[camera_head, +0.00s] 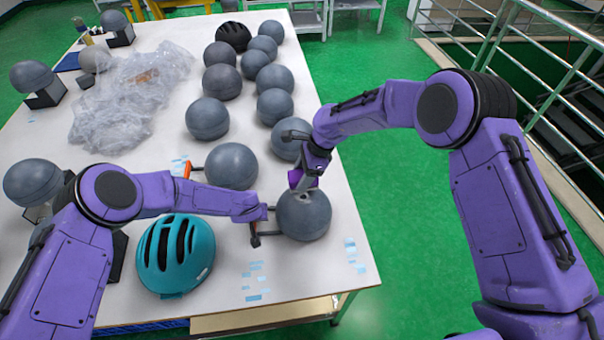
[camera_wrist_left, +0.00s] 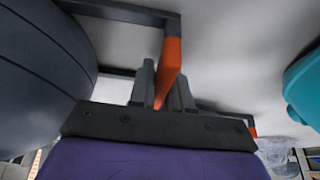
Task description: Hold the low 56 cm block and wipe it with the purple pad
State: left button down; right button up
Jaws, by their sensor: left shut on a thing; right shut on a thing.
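The low block is a dark grey ball-shaped form (camera_head: 303,216) near the table's front right; its side fills the left of the left wrist view (camera_wrist_left: 40,75). A dark bracket with an orange grip bar (camera_wrist_left: 168,68) stands out from its side. My left gripper (camera_head: 265,222) is shut on this bar, left of the block; its fingers also show in the left wrist view (camera_wrist_left: 162,92). My right gripper (camera_head: 304,172) is shut on the small purple pad (camera_head: 309,184), at the block's top. The pad is mostly hidden, and I cannot tell whether it touches.
Another grey block (camera_head: 231,166) with an orange-tipped handle stands just behind. A teal helmet (camera_head: 175,254) lies to the left. Several grey balls and a black helmet (camera_head: 233,36) stand farther back. Crumpled clear plastic (camera_head: 135,90) covers the back left. The table's right edge is close.

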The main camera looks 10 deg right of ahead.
jog(key=shift+f, duration=0.95)
jog(key=shift+s+a+r, duration=0.1)
jog(key=shift+s, duration=1.05)
jog(key=shift+s+f, duration=0.2)
jog(key=shift+s, duration=1.05)
jog(key=shift+s+a+r, duration=0.1)
jog(key=shift+s+a, duration=0.05)
jog(key=shift+s, duration=0.8)
jog(key=shift+w, duration=1.1)
jog(key=shift+w+d+r, duration=0.1)
jog(key=shift+w+d, duration=0.05)
jog(key=shift+w, duration=1)
jog(key=shift+w+d, duration=0.1)
jog(key=shift+w, duration=1)
